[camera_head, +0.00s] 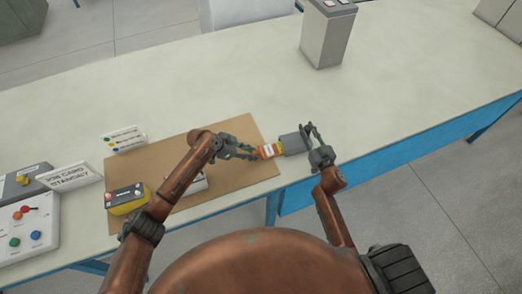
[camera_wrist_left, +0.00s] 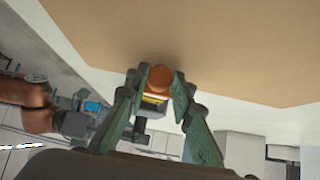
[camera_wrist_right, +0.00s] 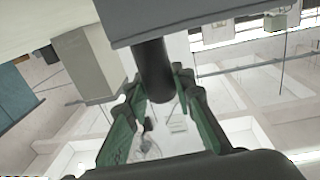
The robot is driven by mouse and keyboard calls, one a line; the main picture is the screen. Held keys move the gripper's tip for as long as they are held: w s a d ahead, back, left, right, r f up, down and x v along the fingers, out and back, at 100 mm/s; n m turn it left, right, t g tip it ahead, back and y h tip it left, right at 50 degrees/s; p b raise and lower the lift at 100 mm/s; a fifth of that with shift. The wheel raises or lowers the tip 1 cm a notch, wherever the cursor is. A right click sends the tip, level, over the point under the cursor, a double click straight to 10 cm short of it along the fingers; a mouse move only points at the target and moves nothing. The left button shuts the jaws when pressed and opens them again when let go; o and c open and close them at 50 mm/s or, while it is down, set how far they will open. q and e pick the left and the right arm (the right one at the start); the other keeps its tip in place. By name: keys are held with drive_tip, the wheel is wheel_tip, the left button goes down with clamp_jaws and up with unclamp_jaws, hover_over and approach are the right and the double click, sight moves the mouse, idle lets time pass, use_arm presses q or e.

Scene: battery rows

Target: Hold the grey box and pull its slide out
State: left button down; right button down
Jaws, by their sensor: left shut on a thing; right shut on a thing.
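The grey box (camera_head: 292,143) is in the air near the table's front edge, at the right end of the brown mat. Its slide (camera_head: 266,152), orange with a white label and a yellow part, sticks out of the box's left side. My left gripper (camera_head: 250,152) is shut on the slide's outer end; the left wrist view shows its round orange end (camera_wrist_left: 159,77) between the fingers. My right gripper (camera_head: 310,134) is shut on the grey box's dark round handle (camera_wrist_right: 153,70), below the box body (camera_wrist_right: 175,20) in the right wrist view. The slide's inner end is hidden.
The brown mat (camera_head: 240,126) carries a yellow-and-black battery block (camera_head: 127,198) and a white object partly hidden by my left arm. A job card (camera_head: 70,177) and button panel (camera_head: 25,228) stand left. A grey bin (camera_head: 327,35) stands behind. The table's right side is clear.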

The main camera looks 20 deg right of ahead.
use_arm(q)
drive_tip(key=shift+a, duration=0.2)
use_arm(e)
drive_tip(key=shift+d, duration=0.1)
use_arm(q)
drive_tip(key=c, duration=1.7)
unclamp_jaws()
drive_tip(key=v, duration=1.2)
use_arm(e)
drive_tip(key=c, duration=1.6)
unclamp_jaws()
